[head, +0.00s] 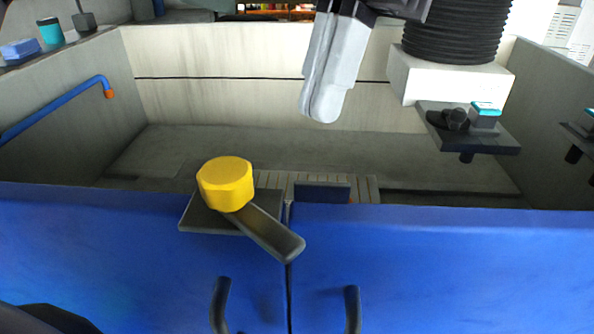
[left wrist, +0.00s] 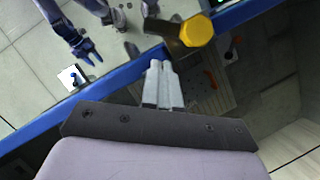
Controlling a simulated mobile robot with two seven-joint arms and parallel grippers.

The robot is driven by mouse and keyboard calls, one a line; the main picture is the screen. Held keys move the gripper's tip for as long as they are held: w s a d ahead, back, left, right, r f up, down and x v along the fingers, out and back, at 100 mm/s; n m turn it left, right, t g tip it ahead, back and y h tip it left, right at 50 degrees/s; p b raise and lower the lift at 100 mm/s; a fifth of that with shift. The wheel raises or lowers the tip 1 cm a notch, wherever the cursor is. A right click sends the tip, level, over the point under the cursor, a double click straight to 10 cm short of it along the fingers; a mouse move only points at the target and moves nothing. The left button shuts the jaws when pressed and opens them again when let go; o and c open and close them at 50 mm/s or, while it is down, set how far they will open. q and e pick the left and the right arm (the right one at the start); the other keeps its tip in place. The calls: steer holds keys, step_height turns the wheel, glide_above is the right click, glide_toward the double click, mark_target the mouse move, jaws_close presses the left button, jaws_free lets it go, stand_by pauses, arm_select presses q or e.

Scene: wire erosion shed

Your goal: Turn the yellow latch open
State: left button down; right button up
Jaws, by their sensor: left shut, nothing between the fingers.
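The yellow latch has a yellow eight-sided knob (head: 226,184) on a dark plate (head: 203,217) at the top of the left blue door. Its grey lever (head: 268,236) slants down to the right, and its end lies over the seam between the doors. The knob also shows at the top of the left wrist view (left wrist: 197,30). My left gripper (head: 323,110) hangs over the tank behind the doors, above and right of the knob, apart from it. Its pale grey fingers (left wrist: 162,70) are together and empty.
The left blue door (head: 100,240) and right blue door (head: 440,260) stand together, each with a dark handle (head: 221,300). A black bellows column on a white block (head: 440,78) and a dark shelf (head: 480,140) are at right. A blue pipe (head: 55,108) runs along the left wall.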

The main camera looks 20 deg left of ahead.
mark_target(296, 185)
arm_select(q)
steer(key=shift+x, duration=4.25)
steer(key=shift+s, duration=0.15)
